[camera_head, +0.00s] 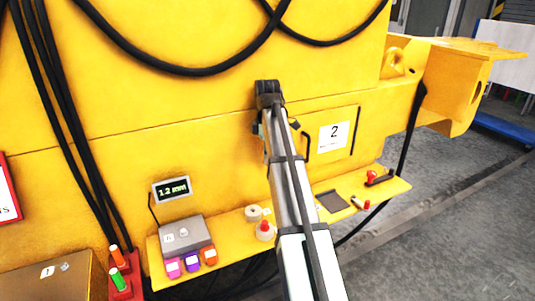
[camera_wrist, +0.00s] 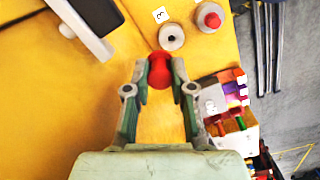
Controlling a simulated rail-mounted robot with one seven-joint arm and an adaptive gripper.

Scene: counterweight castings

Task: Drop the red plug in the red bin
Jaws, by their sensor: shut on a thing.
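My gripper (camera_wrist: 160,73) is shut on a red plug (camera_wrist: 159,70), held between its fingertips in the wrist view. Yellow surface shows below it. In the head view, the gripper and held plug are mostly hidden behind my arm. The red bin (camera_head: 210,257) looks orange-red; it is the rightmost of three small bins in front of a grey box on the yellow shelf. In the wrist view, the small bins lie right of the gripper, with the red one (camera_wrist: 241,79) apparently uppermost. The held plug is apart from them.
Purple (camera_head: 192,262) and pink (camera_head: 173,267) bins adjoin the red one. The grey box (camera_head: 187,237) stands behind. An empty round holder (camera_wrist: 171,37) and one topped with red (camera_wrist: 208,17) lie nearby. A red fixture (camera_head: 122,286) with orange and green handles stands left of the shelf.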

